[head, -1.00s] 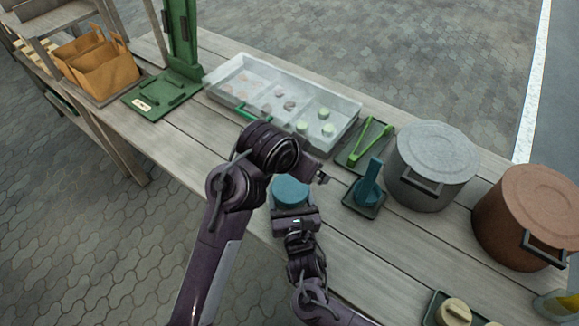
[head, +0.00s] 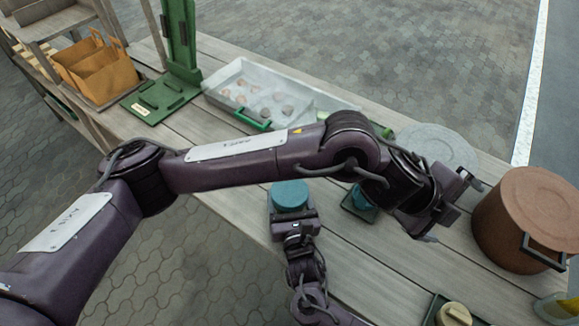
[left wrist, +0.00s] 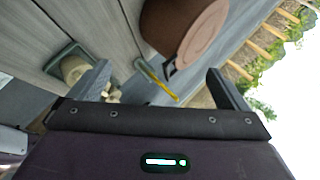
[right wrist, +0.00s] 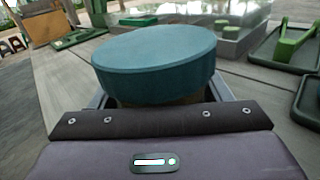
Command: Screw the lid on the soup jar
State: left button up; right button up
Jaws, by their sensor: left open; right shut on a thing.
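A teal round lid (head: 290,195) sits on top of the jar at the front middle of the table. In the right wrist view the lid (right wrist: 155,62) looks level above the jar's brownish body (right wrist: 160,101), which is mostly hidden. I cannot tell how tightly it is seated. My right gripper (head: 293,213) is shut on the jar below the lid. My left gripper (head: 452,210) is open and empty, held over the table between the grey pot and the brown pot, away from the jar. Its open fingers frame the left wrist view (left wrist: 165,88).
The grey pot (head: 440,145) is partly behind my left arm; the brown pot (head: 525,215) is close right of that gripper. A tan-lidded container (head: 455,314) is at front right.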

pick_arm(q)
jog(key=w+a+f+m+y, duration=0.2)
jog(key=w+a+f+y, duration=0.1)
jog(key=a+f, duration=0.3)
jog(key=n+g+y, duration=0.1)
jog(key=n+y, duration=0.2)
jog(key=y, duration=0.4)
send_over(289, 191)
jog(key=shift+w+r, duration=0.1)
jog(key=shift+r, duration=0.2)
jog(key=shift+f, duration=4.05)
